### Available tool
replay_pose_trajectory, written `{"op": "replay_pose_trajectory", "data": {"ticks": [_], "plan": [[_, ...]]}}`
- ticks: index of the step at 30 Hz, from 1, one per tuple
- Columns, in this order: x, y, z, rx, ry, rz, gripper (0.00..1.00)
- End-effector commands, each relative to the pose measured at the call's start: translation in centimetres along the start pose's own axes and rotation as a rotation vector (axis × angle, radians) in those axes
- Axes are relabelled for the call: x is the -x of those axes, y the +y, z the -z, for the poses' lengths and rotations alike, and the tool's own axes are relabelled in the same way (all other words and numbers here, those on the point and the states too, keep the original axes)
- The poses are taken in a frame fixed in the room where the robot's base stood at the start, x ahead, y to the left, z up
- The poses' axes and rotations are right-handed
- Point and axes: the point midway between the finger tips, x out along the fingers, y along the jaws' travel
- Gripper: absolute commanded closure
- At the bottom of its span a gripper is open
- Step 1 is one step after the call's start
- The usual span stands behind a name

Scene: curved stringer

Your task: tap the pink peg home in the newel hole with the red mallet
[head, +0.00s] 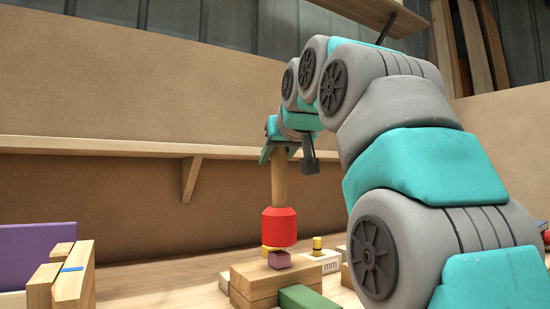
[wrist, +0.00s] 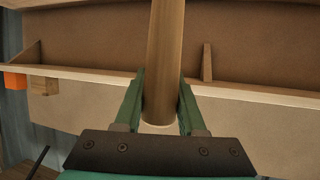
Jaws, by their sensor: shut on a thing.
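My gripper (head: 279,152) is shut on the wooden handle of the red mallet (head: 279,227). The mallet hangs upright with its red head at the bottom. In the wrist view the handle (wrist: 165,60) stands between the green fingers of my gripper (wrist: 160,108); the head is out of that view. The newel hole and the peg's lower part are hidden.
A green block (head: 306,297) lies in front of the wooden block. A pale block marked "mm" (head: 324,261) and a small yellow-and-black piece (head: 317,244) are behind right. Wooden blocks (head: 62,280) and a purple panel (head: 38,243) stand at left. A shelf (head: 110,146) runs along the wall.

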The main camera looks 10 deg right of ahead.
Motion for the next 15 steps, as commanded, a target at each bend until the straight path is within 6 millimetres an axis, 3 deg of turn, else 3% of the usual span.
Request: {"op": "replay_pose_trajectory", "data": {"ticks": [1, 4, 15], "plan": [[0.7, 0.0, 1.6, 0.0, 0.002, 0.0, 1.0], [1.2, 0.0, 3.0, 0.0, 0.003, 0.0, 1.0], [1.3, 0.0, 3.1, 0.0, 0.003, 0.0, 1.0]]}}
